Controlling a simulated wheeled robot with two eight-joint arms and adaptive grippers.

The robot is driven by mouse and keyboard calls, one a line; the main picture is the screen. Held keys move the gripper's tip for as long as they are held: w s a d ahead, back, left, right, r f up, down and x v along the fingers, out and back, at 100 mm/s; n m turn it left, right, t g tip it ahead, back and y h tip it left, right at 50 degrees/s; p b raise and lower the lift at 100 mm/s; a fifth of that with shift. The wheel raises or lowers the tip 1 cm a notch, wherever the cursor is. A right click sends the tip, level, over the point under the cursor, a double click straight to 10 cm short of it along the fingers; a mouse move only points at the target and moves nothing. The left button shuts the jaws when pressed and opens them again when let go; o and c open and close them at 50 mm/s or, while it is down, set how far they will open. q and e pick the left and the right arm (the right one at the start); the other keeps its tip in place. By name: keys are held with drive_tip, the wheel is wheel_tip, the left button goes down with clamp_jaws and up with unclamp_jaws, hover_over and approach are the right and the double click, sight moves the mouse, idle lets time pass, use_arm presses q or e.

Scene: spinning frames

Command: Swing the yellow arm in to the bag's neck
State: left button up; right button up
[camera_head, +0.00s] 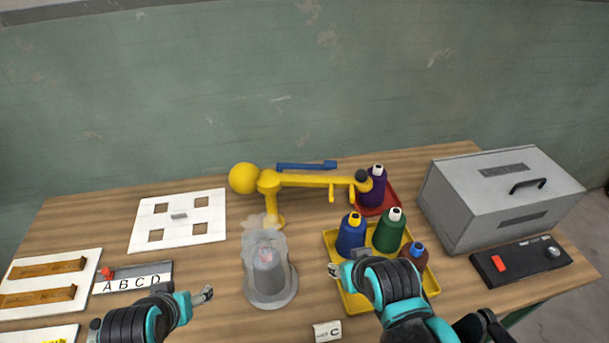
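The yellow arm (315,179) is on a yellow post behind the bag. It has a large yellow ball at its left end, and it reaches right to a dark knob by the purple spool, with small prongs hanging below it. My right gripper (335,270) is right of the bag, over the yellow tray's left edge. Neither visibly holds anything; finger gaps are unclear.
A yellow tray (331,238) holds blue, green and brown spools; a purple spool (376,190) stands on a red tray (394,203). A grey metal box (470,210) and a switch panel (520,262) are right. White boards lie left. A blue bar (306,166) lies behind the arm.

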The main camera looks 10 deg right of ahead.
drive_tip(key=shift+o, duration=0.7)
wheel_tip(320, 180, up, 12)
drive_tip(key=m+g+p, duration=0.7)
drive_tip(key=m+p, duration=0.5)
drive_tip(key=p, duration=0.3)
hover_over(362, 171)
drive_tip(key=shift+s+a+f, duration=0.15)
drive_tip(key=shift+f, duration=0.3)
drive_tip(key=shift+d+f, duration=0.2)
drive_tip(key=shift+f, duration=0.1)
wheel_tip(362, 171, down, 7)
drive_tip(key=shift+f+b, duration=0.1)
drive_tip(key=shift+b, duration=0.4)
